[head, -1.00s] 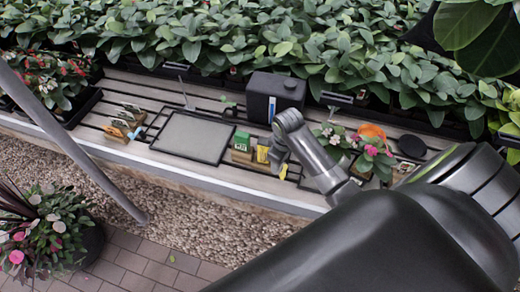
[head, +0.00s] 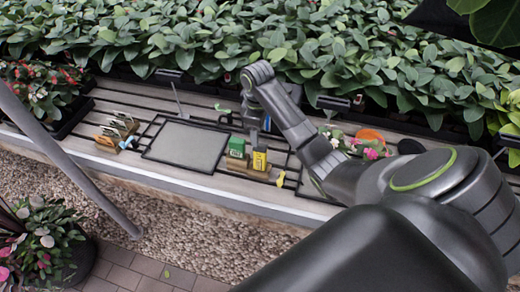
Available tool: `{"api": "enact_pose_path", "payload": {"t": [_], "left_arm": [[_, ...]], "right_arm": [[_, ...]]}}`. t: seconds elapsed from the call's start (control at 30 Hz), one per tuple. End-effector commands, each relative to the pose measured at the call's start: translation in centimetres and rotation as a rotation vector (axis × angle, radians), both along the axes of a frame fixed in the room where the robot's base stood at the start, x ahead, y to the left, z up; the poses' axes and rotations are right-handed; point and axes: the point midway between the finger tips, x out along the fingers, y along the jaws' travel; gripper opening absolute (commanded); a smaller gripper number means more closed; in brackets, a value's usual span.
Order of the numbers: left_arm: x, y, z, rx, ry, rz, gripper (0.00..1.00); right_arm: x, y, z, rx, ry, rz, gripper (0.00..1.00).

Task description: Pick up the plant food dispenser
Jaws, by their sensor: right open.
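My right gripper (head: 253,127) points down in front of the container, above and behind these boxes. It is open, small and partly hard to make out; contact cannot be told. My left gripper is not in view.
A flat grey tray (head: 186,146) lies left of the boxes. Wooden holders with packets (head: 117,134) stand further left. Pink flowers (head: 372,154) and an orange pot (head: 370,136) are on the right. Dense leafy plants (head: 150,35) line the back.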

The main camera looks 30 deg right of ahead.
Motion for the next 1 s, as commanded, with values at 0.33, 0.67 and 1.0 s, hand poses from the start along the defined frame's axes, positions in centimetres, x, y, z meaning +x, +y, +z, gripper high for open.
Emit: {"api": "enact_pose_path", "payload": {"t": [0.33, 0.67, 1.0], "left_arm": [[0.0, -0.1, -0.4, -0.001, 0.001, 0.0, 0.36], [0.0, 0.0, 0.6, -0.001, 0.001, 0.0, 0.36], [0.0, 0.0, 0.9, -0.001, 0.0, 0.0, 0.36]], "right_arm": [[-0.1, 0.1, -6.5, 0.002, 0.003, -0.001, 0.55], [-0.7, -0.2, -9.3, 0.0, 0.006, -0.002, 0.55], [-0.8, -0.3, -12.5, -0.001, 0.0, 0.0, 0.55]]}}
